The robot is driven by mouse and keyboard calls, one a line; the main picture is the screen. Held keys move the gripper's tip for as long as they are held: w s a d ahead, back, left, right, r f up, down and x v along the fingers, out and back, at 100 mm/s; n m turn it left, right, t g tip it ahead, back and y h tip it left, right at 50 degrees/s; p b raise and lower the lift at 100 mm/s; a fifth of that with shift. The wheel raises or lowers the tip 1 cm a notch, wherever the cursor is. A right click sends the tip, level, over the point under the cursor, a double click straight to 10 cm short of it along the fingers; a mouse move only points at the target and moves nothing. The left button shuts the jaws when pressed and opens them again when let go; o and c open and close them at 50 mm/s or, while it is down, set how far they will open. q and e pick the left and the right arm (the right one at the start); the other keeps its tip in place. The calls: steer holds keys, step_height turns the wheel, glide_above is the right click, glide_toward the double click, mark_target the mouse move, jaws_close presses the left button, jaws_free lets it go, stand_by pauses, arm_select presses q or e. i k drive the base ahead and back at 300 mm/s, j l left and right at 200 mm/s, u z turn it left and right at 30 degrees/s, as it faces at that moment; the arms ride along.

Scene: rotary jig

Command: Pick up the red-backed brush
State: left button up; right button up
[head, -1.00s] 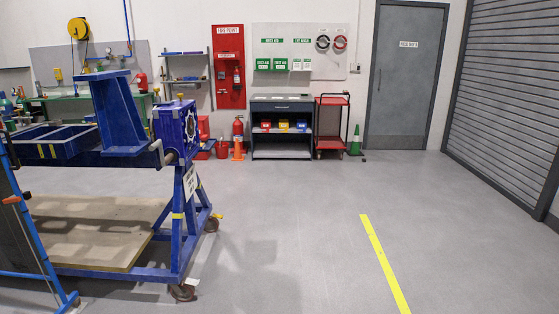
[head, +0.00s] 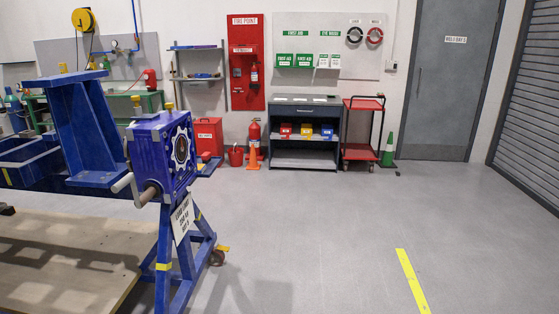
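I cannot make out a red-backed brush in the head view. Neither of my grippers shows in the head view.
A blue rotary jig (head: 160,160) with a crank stands at the left over a wooden board (head: 60,262). A dark cabinet (head: 305,107) with small red, yellow and blue bins stands at the back, beside a red trolley (head: 362,152). The floor (head: 320,235) ahead is clear.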

mark_target(205, 158)
steer(key=i, duration=1.8)
steer(key=i+l+u, duration=0.1)
steer(key=i+u, duration=0.3)
steer(key=i, duration=0.2)
steer(key=i+l+u, duration=0.35)
steer(key=i, duration=0.2)
steer(key=i+l+u, duration=0.4)
steer(key=i, duration=0.15)
